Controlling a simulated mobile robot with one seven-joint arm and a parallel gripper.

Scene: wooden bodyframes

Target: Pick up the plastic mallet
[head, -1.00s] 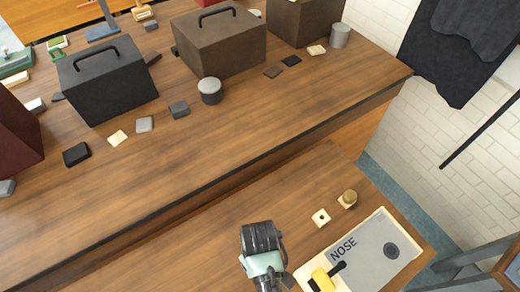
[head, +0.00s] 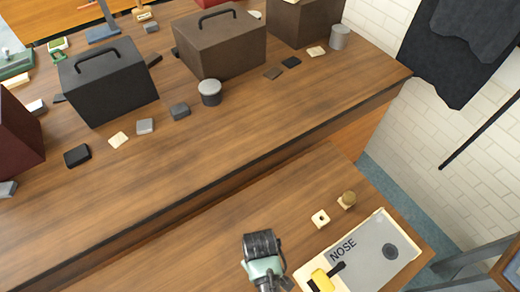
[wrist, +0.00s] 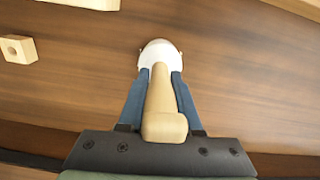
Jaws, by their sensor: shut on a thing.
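The plastic mallet shows in the wrist view, with a rounded white head (wrist: 160,53) and a pale wooden handle (wrist: 161,100) that points toward the camera. My gripper (wrist: 160,80) has its blue fingers on both sides of the handle, just behind the white head, and is shut on it. In the head view my gripper hangs over the near bench, left of the board marked NOSE; its fingers and the mallet are hidden there. I cannot tell how far the mallet is from the bench top.
The NOSE board (head: 362,254) lies right of my gripper, with a yellow and black tool (head: 321,281) on its near end. Bench left of my gripper is clear.

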